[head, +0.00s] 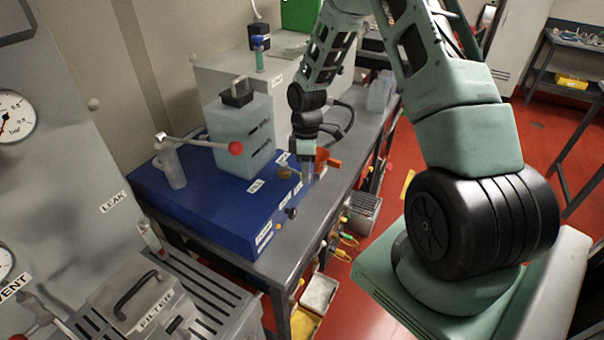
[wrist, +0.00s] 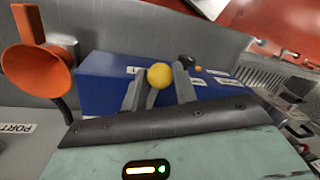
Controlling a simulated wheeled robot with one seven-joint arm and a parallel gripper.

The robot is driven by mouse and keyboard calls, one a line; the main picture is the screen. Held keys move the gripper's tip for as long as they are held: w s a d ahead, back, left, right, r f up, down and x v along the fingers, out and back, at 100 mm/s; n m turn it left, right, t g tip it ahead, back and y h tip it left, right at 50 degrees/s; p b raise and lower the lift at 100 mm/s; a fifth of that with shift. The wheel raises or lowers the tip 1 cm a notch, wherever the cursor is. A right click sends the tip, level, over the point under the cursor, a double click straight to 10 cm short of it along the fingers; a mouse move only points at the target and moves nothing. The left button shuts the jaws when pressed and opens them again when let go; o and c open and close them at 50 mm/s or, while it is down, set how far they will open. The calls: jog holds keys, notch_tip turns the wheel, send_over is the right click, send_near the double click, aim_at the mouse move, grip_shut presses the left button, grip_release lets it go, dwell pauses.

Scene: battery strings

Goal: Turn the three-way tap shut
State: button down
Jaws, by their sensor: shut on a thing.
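In the wrist view the rounded yellow end of the tap handle (wrist: 160,75) sits between the two grey fingers of my gripper (wrist: 158,88), which is shut on it. In the head view my gripper (head: 304,178) points down at the right edge of the blue box (head: 205,210). The yellow handle end (head: 286,173) shows just left of it there. The blue box also shows behind the fingers in the wrist view (wrist: 103,82). The tap's body and ports are hidden, so I cannot tell its setting.
A translucent tank (head: 240,135) and a red-knobbed lever (head: 235,148) stand left of my arm. The grey bench edge (head: 330,215) is right of the box.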

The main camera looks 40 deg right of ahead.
jog(key=shift+w+d+n, duration=0.2)
jog(key=shift+d+n, duration=0.2)
jog(key=shift+n, duration=0.2)
jog(key=c, duration=1.1)
grip_release()
notch_tip(320, 180, up, 17)
jog(key=w+d+b, duration=0.2)
jog(key=b, duration=0.2)
jog(key=shift+w, duration=0.3)
